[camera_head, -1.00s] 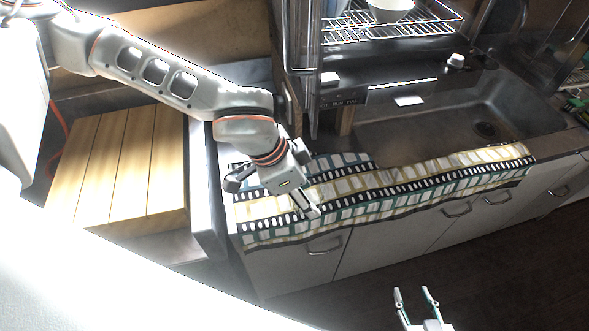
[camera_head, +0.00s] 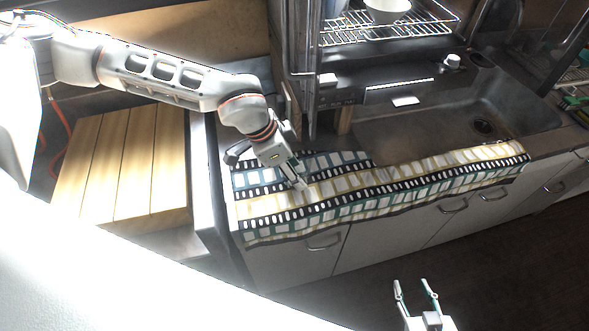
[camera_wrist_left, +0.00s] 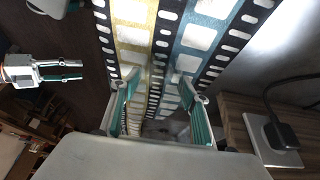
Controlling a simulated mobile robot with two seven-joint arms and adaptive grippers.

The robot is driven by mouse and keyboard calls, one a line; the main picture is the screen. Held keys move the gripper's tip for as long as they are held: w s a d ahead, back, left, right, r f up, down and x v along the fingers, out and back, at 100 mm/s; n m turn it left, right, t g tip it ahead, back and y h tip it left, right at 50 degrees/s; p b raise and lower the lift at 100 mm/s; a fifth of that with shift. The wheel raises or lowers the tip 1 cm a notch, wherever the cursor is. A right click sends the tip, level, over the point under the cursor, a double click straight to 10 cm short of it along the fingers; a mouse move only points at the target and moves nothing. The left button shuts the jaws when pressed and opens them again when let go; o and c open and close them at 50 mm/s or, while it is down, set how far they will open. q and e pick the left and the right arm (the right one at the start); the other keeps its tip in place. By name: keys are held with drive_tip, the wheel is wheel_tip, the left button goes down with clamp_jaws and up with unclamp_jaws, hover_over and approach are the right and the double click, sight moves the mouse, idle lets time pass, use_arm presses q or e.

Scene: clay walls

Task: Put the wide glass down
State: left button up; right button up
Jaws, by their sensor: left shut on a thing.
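My left gripper (camera_head: 299,180) is over the patterned cloth (camera_head: 400,183) on the counter, near its left end. In the left wrist view, its two fingers (camera_wrist_left: 158,100) stand apart and are shut on the wide glass. The glass is clear and I can hardly make out its outline against the cloth. I cannot tell whether its base touches the cloth. My right gripper (camera_head: 415,292) is open and empty, low in front of the cabinets; it also shows at the left of the left wrist view (camera_wrist_left: 62,70).
A sink (camera_head: 485,115) lies behind the cloth on the right. A wire rack (camera_head: 385,32) with a white bowl (camera_head: 387,10) stands at the back. A slatted wooden surface (camera_head: 122,165) is on the left. A black plug (camera_wrist_left: 285,128) sits in a wall socket. The cloth's right part is clear.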

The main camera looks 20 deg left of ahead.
use_arm(q)
drive_tip(key=shift+f, duration=0.15)
drive_tip(key=o, duration=1.2)
drive_tip(key=shift+o, duration=0.2)
